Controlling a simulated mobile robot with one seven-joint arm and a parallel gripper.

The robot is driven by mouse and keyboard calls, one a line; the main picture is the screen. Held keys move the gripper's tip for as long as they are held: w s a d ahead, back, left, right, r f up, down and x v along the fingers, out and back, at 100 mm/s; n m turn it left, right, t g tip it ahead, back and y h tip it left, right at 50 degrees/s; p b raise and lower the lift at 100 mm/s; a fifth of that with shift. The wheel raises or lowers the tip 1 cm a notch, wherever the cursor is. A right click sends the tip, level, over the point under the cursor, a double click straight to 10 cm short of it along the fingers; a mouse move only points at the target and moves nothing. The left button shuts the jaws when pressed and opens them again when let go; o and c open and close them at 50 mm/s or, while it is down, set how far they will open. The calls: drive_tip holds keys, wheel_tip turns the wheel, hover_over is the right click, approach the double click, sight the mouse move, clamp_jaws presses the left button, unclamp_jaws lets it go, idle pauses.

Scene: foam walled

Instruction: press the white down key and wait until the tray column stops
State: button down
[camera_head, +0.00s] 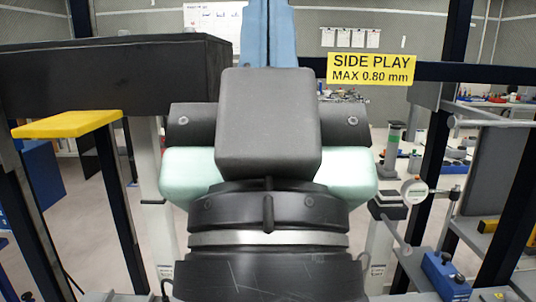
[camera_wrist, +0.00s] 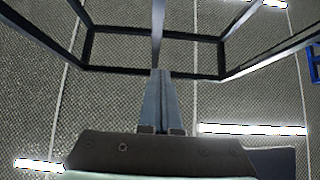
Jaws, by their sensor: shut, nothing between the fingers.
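My gripper (camera_head: 269,12) points upward in the head view, and its two blue-grey fingers lie side by side, together and empty. Their tips run out of the top of that view. The closed fingers also show in the wrist view (camera_wrist: 160,74), above the dark gripper body. I cannot make out a white down key in either view. I cannot tell which upright is the tray column. My arm covers the middle of the head view and hides what is behind it.
A dark box-shaped beam (camera_head: 115,80) is at left, above a yellow plate (camera_head: 68,124). A yellow side-play sign (camera_head: 371,68) hangs on a dark bar at right. A dial gauge (camera_head: 414,189) and a blue block (camera_head: 446,274) are at lower right. Dark frame bars (camera_wrist: 205,73) cross the wrist view.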

drive_tip(key=w+f+n+g+y+p, duration=0.1)
drive_tip(key=w+f+n+g+p, duration=0.7)
drive_tip(key=w+f+p, duration=0.9)
drive_tip(key=s+f+n+g+p, duration=0.1)
drive_tip(key=s+f+g+p, duration=0.2)
drive_tip(key=f+p, duration=0.3)
drive_tip(key=s+f+n+g+p, duration=0.1)
drive_tip(key=s+f+g+p, duration=0.2)
drive_tip(key=f+p, duration=0.3)
drive_tip(key=s+f+n+g+y+p, duration=0.1)
drive_tip(key=s+f+g+p, duration=0.3)
drive_tip(key=f+p, duration=0.2)
wheel_tip(320, 180, down, 2)
drive_tip(key=shift+d+f+p, duration=0.25)
drive_tip(key=shift+p, duration=0.1)
drive_tip(key=shift+s, duration=0.1)
wheel_tip(320, 180, down, 9)
drive_tip(key=b, duration=0.7)
drive_tip(key=shift+r+b, duration=0.1)
drive_tip(key=shift+b, duration=0.25)
